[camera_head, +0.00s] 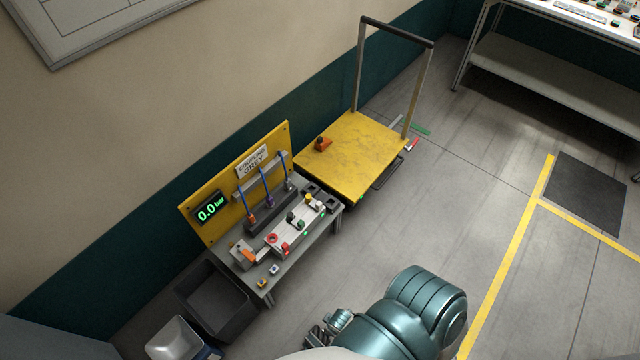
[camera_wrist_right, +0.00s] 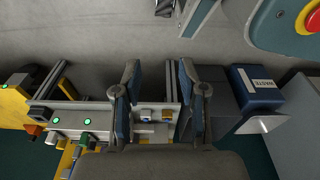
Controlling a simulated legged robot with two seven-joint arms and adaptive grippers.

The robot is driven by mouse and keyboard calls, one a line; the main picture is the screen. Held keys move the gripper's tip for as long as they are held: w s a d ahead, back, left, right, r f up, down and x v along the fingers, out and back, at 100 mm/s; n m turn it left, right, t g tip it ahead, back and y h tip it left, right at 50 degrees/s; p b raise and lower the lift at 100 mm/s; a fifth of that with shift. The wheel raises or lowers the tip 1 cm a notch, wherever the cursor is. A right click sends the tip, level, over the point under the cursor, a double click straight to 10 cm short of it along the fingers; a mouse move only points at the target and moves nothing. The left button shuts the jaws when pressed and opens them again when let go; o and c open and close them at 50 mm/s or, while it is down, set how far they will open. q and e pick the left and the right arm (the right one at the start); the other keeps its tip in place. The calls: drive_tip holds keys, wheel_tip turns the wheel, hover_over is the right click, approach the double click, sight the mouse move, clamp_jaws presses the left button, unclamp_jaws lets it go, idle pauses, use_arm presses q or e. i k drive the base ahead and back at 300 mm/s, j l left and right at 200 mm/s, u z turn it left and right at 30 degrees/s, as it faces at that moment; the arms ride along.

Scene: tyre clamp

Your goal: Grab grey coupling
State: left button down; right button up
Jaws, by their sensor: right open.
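A work table (camera_head: 318,237) stands against the wall with a yellow back panel. The panel's sign (camera_head: 252,162) reads "COUPLING GREY". Three couplings hang on blue hoses: an orange one on the left, a purple one in the middle, and a grey coupling (camera_head: 290,186) on the right. My right gripper (camera_head: 318,334) is low in the head view, in front of the table and well apart from the couplings. In the right wrist view its two fingers (camera_wrist_right: 160,78) are spread and empty, with the table's fixtures beyond. I cannot make out the grey coupling in that view. My left gripper is out of view.
A display (camera_head: 209,209) reads 0.0 bar. A yellow trolley (camera_head: 350,160) with a tall handle stands right of the table. A dark crate (camera_head: 213,300) stands at its left end. A blue waste box (camera_wrist_right: 258,86) shows in the wrist view. The right-hand floor is mostly clear.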

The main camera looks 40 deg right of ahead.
sight(288, 187)
drive_tip(key=z, duration=1.1)
drive_tip(key=i+l+z, duration=0.1)
drive_tip(key=i, duration=0.1)
